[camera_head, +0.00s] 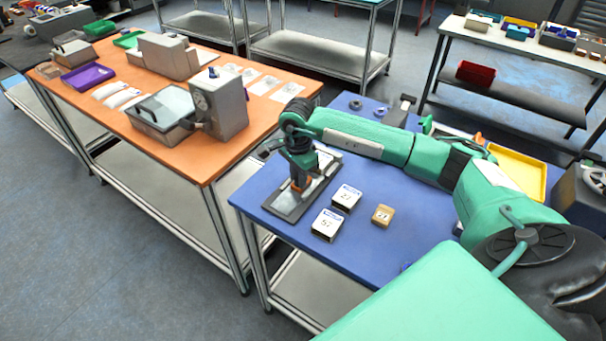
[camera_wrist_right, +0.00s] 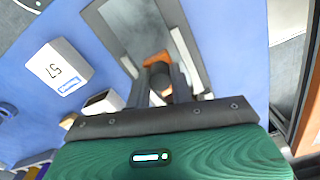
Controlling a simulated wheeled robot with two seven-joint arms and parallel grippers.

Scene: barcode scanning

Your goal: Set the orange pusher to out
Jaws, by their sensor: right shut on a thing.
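The orange pusher (camera_head: 299,184) stands on a grey metal plate (camera_head: 284,207) with a dark border, at the left part of the blue table. My right gripper (camera_head: 301,171) reaches down from above and is shut on the orange pusher. In the right wrist view the orange pusher (camera_wrist_right: 157,58) shows at the tips of the dark fingers (camera_wrist_right: 160,85), partly hidden by them. The plate (camera_wrist_right: 118,22) runs beneath it. I cannot tell which end of the plate counts as out. My left gripper is not in view.
White boxes marked 27 (camera_head: 346,197) and 52 (camera_head: 326,225) and a tan box (camera_head: 382,215) stand right of the plate on the blue table (camera_head: 268,182). An orange table (camera_head: 200,165) with a grey machine (camera_head: 220,103) adjoins behind left. A yellow tray (camera_head: 518,172) lies right.

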